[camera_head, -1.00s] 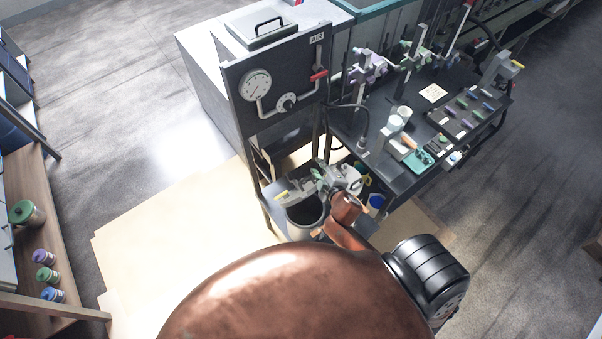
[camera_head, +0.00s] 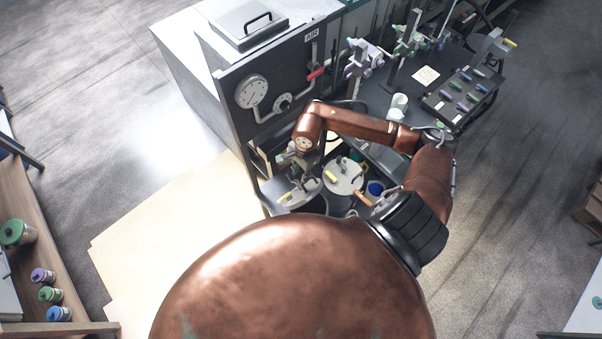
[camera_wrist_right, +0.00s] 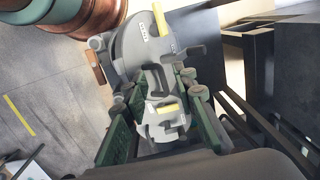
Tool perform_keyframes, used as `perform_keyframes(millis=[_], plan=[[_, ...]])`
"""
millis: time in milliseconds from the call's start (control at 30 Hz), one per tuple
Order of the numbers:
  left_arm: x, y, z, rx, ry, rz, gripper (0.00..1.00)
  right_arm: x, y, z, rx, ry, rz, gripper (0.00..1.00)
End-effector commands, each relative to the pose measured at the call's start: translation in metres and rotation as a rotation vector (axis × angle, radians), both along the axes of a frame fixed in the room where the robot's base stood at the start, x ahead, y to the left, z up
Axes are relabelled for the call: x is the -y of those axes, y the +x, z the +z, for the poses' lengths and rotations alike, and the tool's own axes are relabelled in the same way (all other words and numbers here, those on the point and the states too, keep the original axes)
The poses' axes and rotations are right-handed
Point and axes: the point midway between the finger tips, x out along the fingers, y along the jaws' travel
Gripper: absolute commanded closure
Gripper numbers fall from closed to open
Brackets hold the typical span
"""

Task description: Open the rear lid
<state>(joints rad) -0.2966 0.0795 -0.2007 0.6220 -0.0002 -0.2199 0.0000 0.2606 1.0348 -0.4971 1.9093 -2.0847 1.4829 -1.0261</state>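Two round grey lids with yellow tags and dark handles sit low beside the dark bench: a left lid (camera_head: 292,199) and a right lid (camera_head: 349,184). My right gripper (camera_head: 296,163) points down over the left lid. In the right wrist view, the green finger pads of my right gripper (camera_wrist_right: 160,118) are spread apart. A small-looking lid (camera_wrist_right: 150,128) shows between them, with a larger lid (camera_wrist_right: 128,45) above. Contact is unclear. My left gripper is out of view.
A dark panel with a gauge (camera_head: 251,92) and a red-handled valve stands behind the lids. The bench (camera_head: 375,97) carries clamp stands, white cups (camera_head: 398,104) and a vial tray (camera_head: 462,97). A blue container (camera_head: 375,188) sits right of the lids.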

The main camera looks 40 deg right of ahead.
Motion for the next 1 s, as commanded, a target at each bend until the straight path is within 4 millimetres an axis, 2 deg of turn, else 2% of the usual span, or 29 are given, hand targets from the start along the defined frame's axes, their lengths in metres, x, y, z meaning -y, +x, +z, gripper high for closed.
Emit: perform_keyframes(millis=[33,133,600,733,1000], plan=[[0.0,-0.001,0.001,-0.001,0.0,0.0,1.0,0.012,-0.001,0.001,-0.005,-0.038,0.008,0.74],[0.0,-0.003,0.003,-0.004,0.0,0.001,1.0,0.023,-0.003,-0.004,-0.013,-0.071,0.014,0.74],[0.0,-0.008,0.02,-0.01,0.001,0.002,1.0,0.022,-0.001,-0.068,-0.012,-0.07,0.01,0.74],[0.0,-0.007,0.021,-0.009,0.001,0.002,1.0,0.022,-0.001,-0.076,-0.011,-0.069,0.011,0.74],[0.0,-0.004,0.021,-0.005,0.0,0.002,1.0,0.022,0.0,-0.077,-0.01,-0.07,0.014,0.74]])
